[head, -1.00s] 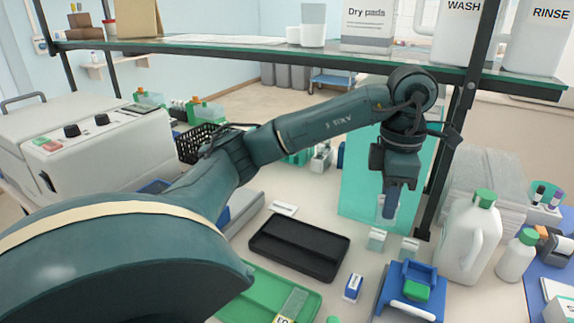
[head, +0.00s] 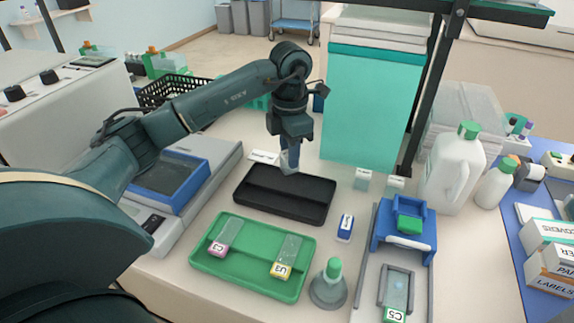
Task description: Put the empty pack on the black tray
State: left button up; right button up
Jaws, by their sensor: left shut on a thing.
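The black tray (head: 272,203) lies on the bench near the middle, and its visible surface is bare. My left gripper (head: 289,158) points down over the tray's back edge. It is shut on a small, pale, translucent thing (head: 290,165), which seems to be the empty pack; the fingers partly hide it. I cannot tell whether the pack touches the tray. My right gripper is out of view.
A green tray (head: 240,275) with labelled slides lies in front of the black tray. A small blue and white box (head: 345,227) stands to its right. Two small pale packs (head: 362,178) (head: 395,185) stand behind that box. A teal board (head: 370,105) rises behind them.

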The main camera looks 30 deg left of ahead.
pick_arm(q)
jog(key=shift+f, duration=1.95)
jog(key=shift+f, duration=0.15)
jog(key=o, duration=1)
notch_tip(320, 180, up, 12)
jog(key=shift+r, duration=0.2)
